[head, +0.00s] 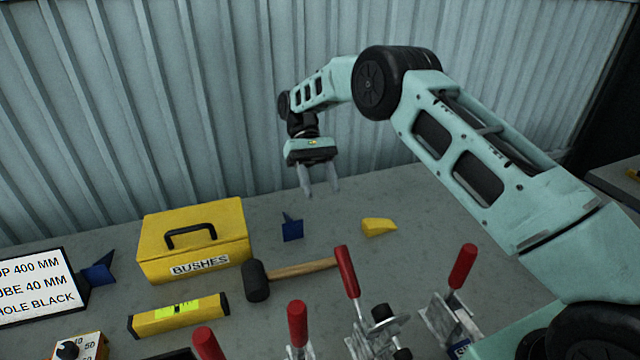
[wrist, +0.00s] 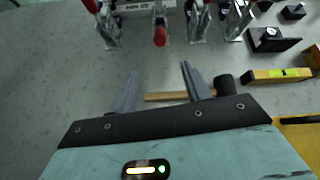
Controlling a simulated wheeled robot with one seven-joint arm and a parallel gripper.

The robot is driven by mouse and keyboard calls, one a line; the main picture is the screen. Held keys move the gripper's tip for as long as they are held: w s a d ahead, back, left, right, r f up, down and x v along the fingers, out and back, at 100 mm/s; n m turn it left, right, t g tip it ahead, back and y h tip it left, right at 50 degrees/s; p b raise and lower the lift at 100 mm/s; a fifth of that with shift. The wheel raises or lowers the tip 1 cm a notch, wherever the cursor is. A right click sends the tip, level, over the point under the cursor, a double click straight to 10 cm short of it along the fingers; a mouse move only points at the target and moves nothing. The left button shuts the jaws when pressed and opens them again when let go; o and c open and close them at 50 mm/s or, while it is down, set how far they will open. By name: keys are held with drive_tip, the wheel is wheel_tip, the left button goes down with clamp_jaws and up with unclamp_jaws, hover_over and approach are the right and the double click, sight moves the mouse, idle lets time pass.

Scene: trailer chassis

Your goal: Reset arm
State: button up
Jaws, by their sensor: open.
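My arm reaches in from the right in the head view and bends down near the wall. My gripper (head: 320,192) hangs above the back of the grey workbench (head: 345,205), fingers pointing down, open and empty. In the wrist view my gripper (wrist: 158,80) shows its two fingers apart, with bare bench and a mallet handle (wrist: 165,96) seen below and between them. No object touches the fingers.
Below lie a blue bracket (head: 292,228), a yellow wedge (head: 378,227) and a black-headed mallet (head: 257,281). A yellow toolbox (head: 193,245) and a yellow level (head: 178,315) are left. Red-handled clamps (head: 347,272) stand in front. A corrugated wall (head: 150,110) rises behind.

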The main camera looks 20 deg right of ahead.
drive_tip(key=s+a+r+n+t, duration=0.25)
drive_tip(key=s+a+r, duration=0.25)
drive_tip(key=s, duration=0.3)
drive_tip(key=s+a+r+n+t, duration=0.1)
drive_tip(key=s+a+r+t, duration=0.35)
drive_tip(key=s, duration=0.35)
drive_tip(key=s+d+f+n+t, duration=0.1)
drive_tip(key=s+t, duration=0.1)
drive_tip(key=s, duration=0.6)
drive_tip(key=s+d+f+n+t, duration=0.1)
drive_tip(key=s+d+t, duration=0.1)
drive_tip(key=s, duration=0.6)
drive_tip(key=shift+s+y, duration=0.3)
drive_tip(key=shift+s, duration=0.1)
drive_tip(key=shift+d+n, duration=0.1)
drive_tip(key=shift+n, duration=0.15)
